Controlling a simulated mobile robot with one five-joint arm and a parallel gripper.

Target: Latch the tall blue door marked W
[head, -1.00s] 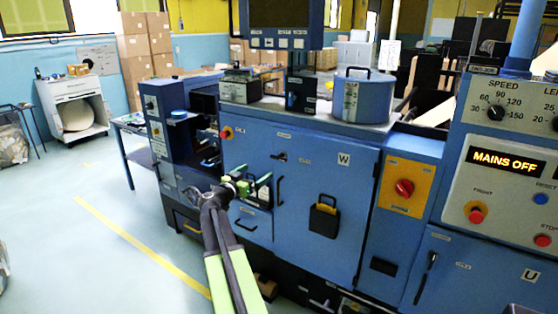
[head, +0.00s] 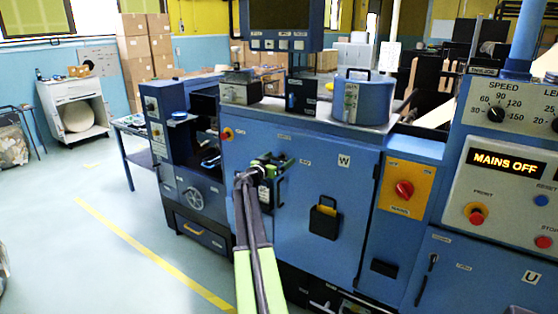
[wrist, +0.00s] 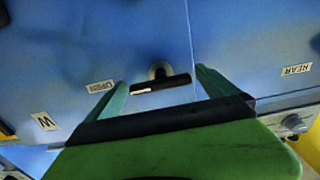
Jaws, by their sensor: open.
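The tall blue door marked W (head: 310,205) stands in the front of the blue machine and looks closed, with a black pocket on its face. My gripper (head: 272,165) is at the door's upper left, hiding the latch in the head view. In the wrist view, my open gripper (wrist: 163,90) has its green fingers on either side of the small black latch handle (wrist: 165,84). The handle lies crosswise to the door seam, one end near the seam. An OPEN label (wrist: 100,87) is beside it. Contact between fingers and handle cannot be told.
A yellow panel with a red knob (head: 404,189) is right of the door. Another door marked U (head: 465,280) is further right. A handwheel (head: 193,198) is on the lower left unit. Open floor (head: 110,240) lies to the left.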

